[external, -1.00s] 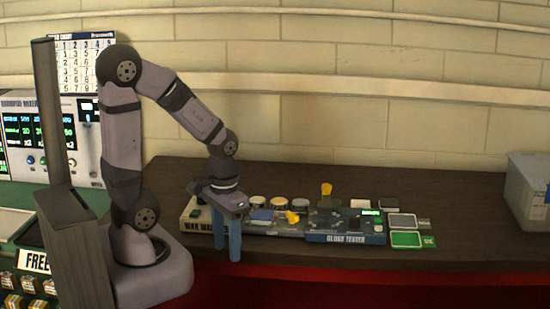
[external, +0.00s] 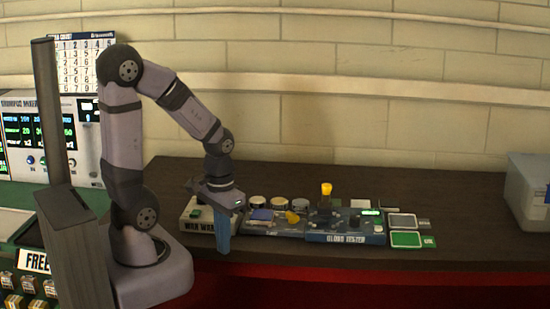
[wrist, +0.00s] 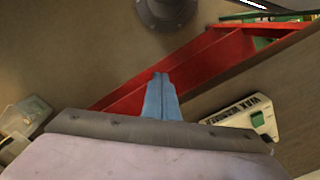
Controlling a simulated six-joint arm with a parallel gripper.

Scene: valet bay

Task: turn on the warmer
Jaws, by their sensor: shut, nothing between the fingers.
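The warmer is a pale box (external: 197,226) whose front label reads roughly "WAX WARMER", partly hidden in the external view by my gripper. A green switch (external: 195,212) sits on its top. In the wrist view the warmer (wrist: 232,115) lies to the right of my fingers, with the green switch (wrist: 257,118) near its right end. I cannot tell the switch's position. My gripper (external: 223,251) points down with its blue fingers together and empty. The fingertips, also in the wrist view (wrist: 160,77), are in front of the warmer's right end, apart from the switch.
Right of the warmer stand several round tins (external: 275,204), a yellow knob (external: 292,218) and a blue "GLOSS TESTER" (external: 345,238) with an upright yellow-topped part. Green and grey pads (external: 406,239) lie beyond. A grey bin (external: 530,185) is far right. The counter between is clear.

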